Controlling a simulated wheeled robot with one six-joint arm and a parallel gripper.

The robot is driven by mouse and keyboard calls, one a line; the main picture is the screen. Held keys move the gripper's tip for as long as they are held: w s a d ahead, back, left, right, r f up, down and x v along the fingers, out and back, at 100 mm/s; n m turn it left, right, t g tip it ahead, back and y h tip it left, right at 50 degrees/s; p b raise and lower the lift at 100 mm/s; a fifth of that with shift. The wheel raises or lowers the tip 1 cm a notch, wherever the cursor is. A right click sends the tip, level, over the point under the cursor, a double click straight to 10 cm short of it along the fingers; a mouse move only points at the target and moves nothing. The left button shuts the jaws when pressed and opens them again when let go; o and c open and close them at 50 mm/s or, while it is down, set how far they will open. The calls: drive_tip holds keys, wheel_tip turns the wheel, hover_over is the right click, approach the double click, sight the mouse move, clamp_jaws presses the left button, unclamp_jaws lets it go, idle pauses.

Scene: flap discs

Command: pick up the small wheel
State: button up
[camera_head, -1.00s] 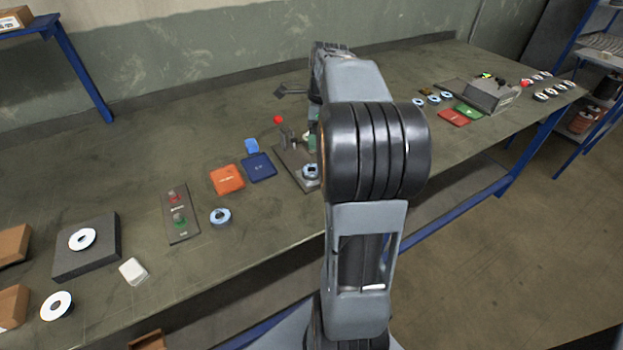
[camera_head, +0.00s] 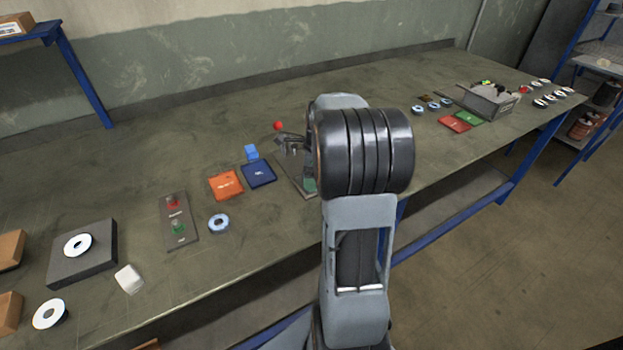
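I cannot tell for sure which disc is the small wheel. A small blue-and-white ring disc (camera_head: 219,224) lies flat on the bench, right of the button panel. Larger white discs lie at the left: one on a dark block (camera_head: 78,245) and one near the front edge (camera_head: 50,314). Several small ring discs (camera_head: 434,105) lie at the far right. My arm stands in front of a fixture (camera_head: 290,160) with a red-knobbed lever (camera_head: 278,126) and covers part of it. My gripper is hidden behind my arm, so its hold cannot be seen.
A button panel (camera_head: 178,220), an orange case (camera_head: 225,185), a dark blue case (camera_head: 258,173) and a white block (camera_head: 129,279) are on the bench (camera_head: 120,170). A grey bin (camera_head: 488,103) stands far right. The bench's back middle is clear.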

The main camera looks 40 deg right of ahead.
drive_tip(key=shift+f, duration=0.3)
drive_tip(key=c, duration=1.1)
